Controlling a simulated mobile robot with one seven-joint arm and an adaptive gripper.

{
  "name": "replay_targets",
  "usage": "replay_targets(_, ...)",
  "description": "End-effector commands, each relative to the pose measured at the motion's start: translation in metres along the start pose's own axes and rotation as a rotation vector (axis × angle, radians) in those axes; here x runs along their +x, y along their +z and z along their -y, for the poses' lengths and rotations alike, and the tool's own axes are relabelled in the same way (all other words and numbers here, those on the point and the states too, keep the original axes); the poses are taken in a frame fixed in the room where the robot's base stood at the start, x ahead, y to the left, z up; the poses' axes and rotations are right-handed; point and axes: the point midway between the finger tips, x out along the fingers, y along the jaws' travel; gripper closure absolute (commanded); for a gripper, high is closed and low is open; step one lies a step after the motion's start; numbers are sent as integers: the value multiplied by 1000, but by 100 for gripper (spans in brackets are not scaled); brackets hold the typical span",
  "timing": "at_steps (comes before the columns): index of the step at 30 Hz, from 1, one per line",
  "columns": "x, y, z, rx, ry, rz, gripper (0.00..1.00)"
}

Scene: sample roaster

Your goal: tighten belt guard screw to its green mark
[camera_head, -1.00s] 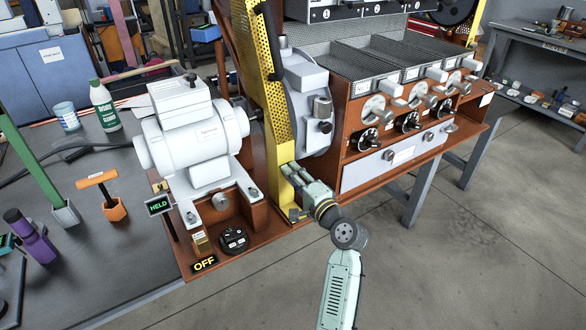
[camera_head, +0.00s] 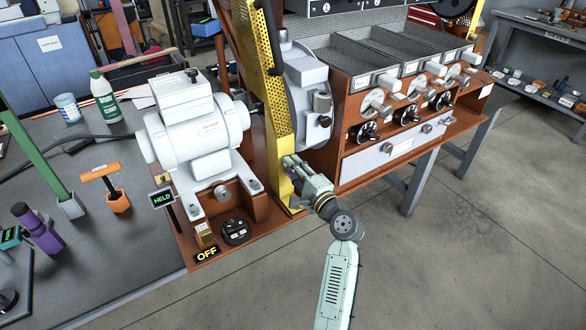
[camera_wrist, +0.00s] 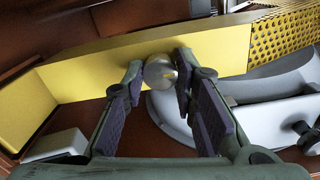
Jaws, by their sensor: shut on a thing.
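The yellow belt guard (camera_head: 281,130) stands upright between the white motor and the roaster front, with perforated metal in its upper part. In the wrist view the guard's plain yellow face (camera_wrist: 85,70) runs across the picture. The belt guard screw (camera_wrist: 160,71) shows there as a rounded, brassy-grey head against that face. My gripper (camera_wrist: 158,76) has one fingertip on each side of the screw head and is shut on it. In the head view my gripper (camera_head: 290,164) reaches the guard's lower part, and its fingers hide the screw. I cannot make out a green mark in either view.
The white motor (camera_head: 204,128) is left of the guard, with a HELD sign (camera_head: 162,198) and an OFF sign (camera_head: 207,254) nearby. The roaster's drawer front (camera_head: 380,158) and knobs are close on the right. Open floor (camera_head: 480,240) lies at the lower right.

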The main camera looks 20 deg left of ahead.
Motion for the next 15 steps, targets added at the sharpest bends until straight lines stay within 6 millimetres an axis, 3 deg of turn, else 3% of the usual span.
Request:
replay_targets(9,0,0,1,-2,-1,-1,55)
replay_targets(15,0,0,0,-1,0,0,54)
